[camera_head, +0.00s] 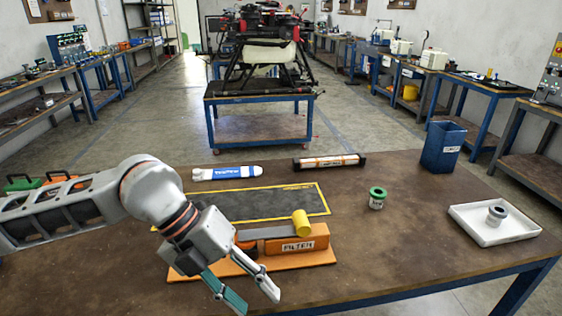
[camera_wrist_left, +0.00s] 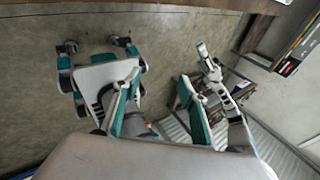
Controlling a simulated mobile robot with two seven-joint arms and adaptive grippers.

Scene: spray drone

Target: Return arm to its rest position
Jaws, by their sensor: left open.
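My left arm comes in from the left over the near part of the brown workbench (camera_head: 400,240). My left gripper (camera_head: 260,302) is open and empty, with its two fingers apart and pointing down toward the bench's front edge. It hangs in front of an orange stand labelled FILTER (camera_head: 297,245), hiding part of it and its orange base. In the left wrist view the spread fingers of my left gripper (camera_wrist_left: 160,100) have nothing between them. Beyond them are the floor and parts of my own body. My right gripper does not show in the head view.
A yellow cylinder (camera_head: 301,223) is at the stand. Behind lie a yellow-edged mat (camera_head: 270,203), a blue-white bottle (camera_head: 227,173) and a dark-ended tube (camera_head: 329,162). To the right are a green-topped jar (camera_head: 377,198), blue bin (camera_head: 443,146) and white tray (camera_head: 480,228). A drone (camera_head: 265,50) stands behind.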

